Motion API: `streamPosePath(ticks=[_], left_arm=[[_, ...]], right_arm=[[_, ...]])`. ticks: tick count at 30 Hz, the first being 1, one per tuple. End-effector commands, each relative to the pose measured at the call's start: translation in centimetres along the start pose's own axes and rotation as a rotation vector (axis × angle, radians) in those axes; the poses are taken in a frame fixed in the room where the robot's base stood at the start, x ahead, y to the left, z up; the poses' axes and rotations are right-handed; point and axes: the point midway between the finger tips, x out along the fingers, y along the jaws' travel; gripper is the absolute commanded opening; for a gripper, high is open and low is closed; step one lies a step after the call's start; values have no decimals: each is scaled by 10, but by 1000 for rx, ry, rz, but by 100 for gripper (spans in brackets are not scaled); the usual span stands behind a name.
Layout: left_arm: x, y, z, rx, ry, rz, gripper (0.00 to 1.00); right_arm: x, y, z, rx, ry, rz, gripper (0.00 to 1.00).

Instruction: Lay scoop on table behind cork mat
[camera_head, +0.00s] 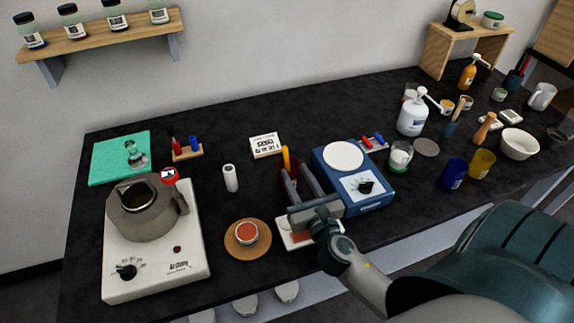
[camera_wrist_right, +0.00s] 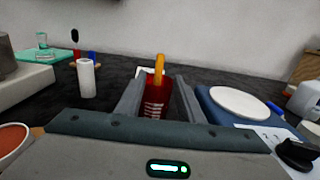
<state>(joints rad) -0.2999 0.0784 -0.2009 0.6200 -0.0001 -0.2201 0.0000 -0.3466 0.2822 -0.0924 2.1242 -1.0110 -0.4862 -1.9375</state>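A yellow-orange handle, apparently the scoop's (camera_head: 286,157), stands up from a dark red container (camera_head: 284,171); its lower end is hidden. In the right wrist view the handle (camera_wrist_right: 159,66) and red container (camera_wrist_right: 154,103) show between my finger tips, with gaps on both sides. My right gripper (camera_head: 297,179) is open and points at the container from the front. The round cork mat (camera_head: 233,249) lies front left of the gripper, with a small cup of red-orange content (camera_head: 247,232) on it. My left gripper is not in view.
A blue device with a white round plate (camera_head: 343,155) stands close right of the gripper. A white cylinder (camera_head: 230,178) stands behind the cork mat, left of the red container. Dark table is bare between.

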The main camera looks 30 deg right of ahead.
Motion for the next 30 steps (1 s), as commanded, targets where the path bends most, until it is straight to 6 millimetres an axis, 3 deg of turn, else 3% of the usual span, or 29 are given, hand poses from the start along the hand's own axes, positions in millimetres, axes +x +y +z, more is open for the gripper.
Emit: streamPosePath(ticks=[5, 15, 30], left_arm=[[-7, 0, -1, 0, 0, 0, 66], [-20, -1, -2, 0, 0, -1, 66], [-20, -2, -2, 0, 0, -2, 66]], right_arm=[[10, 0, 2, 0, 0, -1, 34], [49, 2, 2, 0, 0, -1, 34], [52, 2, 1, 0, 0, 0, 34]])
